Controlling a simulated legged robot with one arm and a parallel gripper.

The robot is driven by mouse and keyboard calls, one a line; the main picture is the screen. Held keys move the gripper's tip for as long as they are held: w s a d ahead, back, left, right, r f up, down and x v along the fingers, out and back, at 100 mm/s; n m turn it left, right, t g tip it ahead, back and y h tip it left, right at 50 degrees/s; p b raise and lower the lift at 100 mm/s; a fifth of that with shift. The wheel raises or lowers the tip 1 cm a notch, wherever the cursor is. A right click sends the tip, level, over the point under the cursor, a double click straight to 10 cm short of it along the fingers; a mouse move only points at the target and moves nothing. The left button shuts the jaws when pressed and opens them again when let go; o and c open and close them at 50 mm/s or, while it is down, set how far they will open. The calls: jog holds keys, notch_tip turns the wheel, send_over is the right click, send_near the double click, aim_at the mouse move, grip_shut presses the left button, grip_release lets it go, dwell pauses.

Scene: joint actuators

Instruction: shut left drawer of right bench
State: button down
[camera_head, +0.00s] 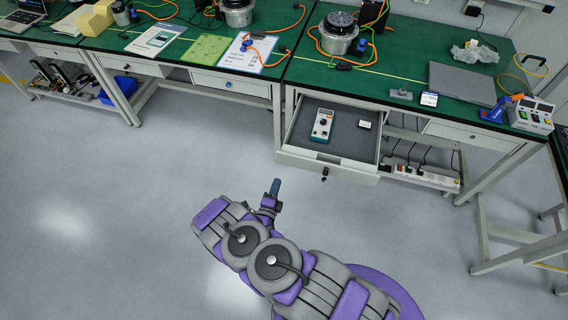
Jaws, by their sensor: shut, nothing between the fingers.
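The right bench (391,86) has a green top. Its left drawer (328,166) is pulled far out, with its front panel toward me and a dark knob (324,173) at the middle of the front. A multimeter-like device (322,125) and a small white-labelled item (365,124) lie inside on the grey floor of the drawer. My gripper (275,187) is shut and empty. It appears to the left of the drawer front and apart from it, over the open floor. My arm comes from the lower right of the view.
The right bench also has a closed right drawer (471,136) and a power strip (425,175) on a low shelf. Another green bench (200,48) stands to the left with cables and papers on top. The grey floor (130,200) in front is clear.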

jog(key=b, duration=0.2)
send_near(288, 156)
jog(key=x, duration=0.5)
jog(key=shift+w+r, duration=0.1)
jog(key=shift+w, duration=0.85)
jog(key=shift+d, duration=0.2)
